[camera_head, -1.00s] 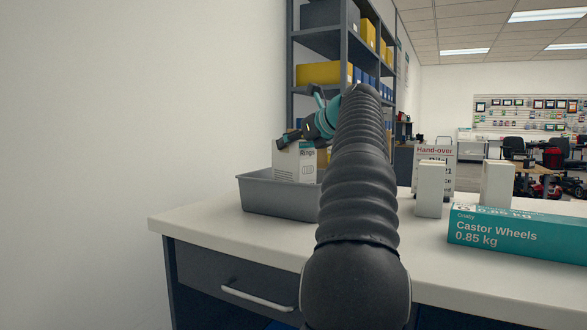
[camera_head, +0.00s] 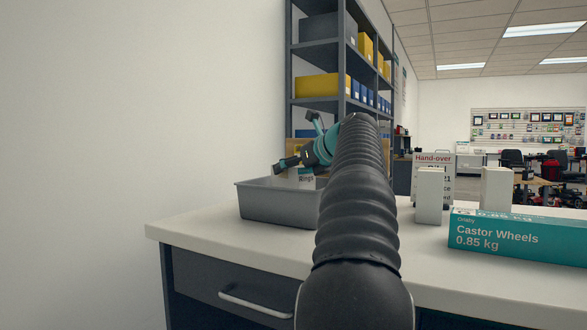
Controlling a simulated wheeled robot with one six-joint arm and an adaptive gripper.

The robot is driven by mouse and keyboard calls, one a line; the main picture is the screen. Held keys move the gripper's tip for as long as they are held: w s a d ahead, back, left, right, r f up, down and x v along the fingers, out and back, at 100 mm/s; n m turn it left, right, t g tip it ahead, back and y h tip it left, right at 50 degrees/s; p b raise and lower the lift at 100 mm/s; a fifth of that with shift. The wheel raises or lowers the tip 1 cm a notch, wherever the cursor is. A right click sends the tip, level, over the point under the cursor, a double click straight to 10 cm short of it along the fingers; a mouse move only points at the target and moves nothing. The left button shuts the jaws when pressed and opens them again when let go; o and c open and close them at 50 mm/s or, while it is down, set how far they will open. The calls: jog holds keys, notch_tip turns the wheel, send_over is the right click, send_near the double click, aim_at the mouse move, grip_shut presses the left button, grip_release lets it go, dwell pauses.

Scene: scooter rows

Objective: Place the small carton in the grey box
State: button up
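The small carton (camera_head: 294,178), white with the word "Rings" on it, is at the left of my arm. Its lower part is hidden behind the near wall of the grey box (camera_head: 275,204), so it is partly inside it. My gripper (camera_head: 288,164), black and teal, is at the carton's top, with its fingers on it. The fingers appear shut on the carton, though the far finger is hard to make out. My arm hides the right end of the box.
A teal "Castor Wheels" box (camera_head: 520,238) lies on the white bench (camera_head: 215,236) at right. Two plain white cartons (camera_head: 430,195) (camera_head: 497,188) and a "Hand-over" sign (camera_head: 434,161) stand near it. Shelving (camera_head: 320,104) stands behind; a wall is at left.

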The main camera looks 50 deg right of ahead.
jog(key=shift+s+r, duration=0.2)
jog(key=p+v, duration=0.1)
jog(key=v, duration=1)
jog(key=shift+s+r, duration=0.15)
jog(key=shift+s, duration=0.1)
jog(key=shift+w+a, duration=0.1)
jog(key=shift+a, duration=0.1)
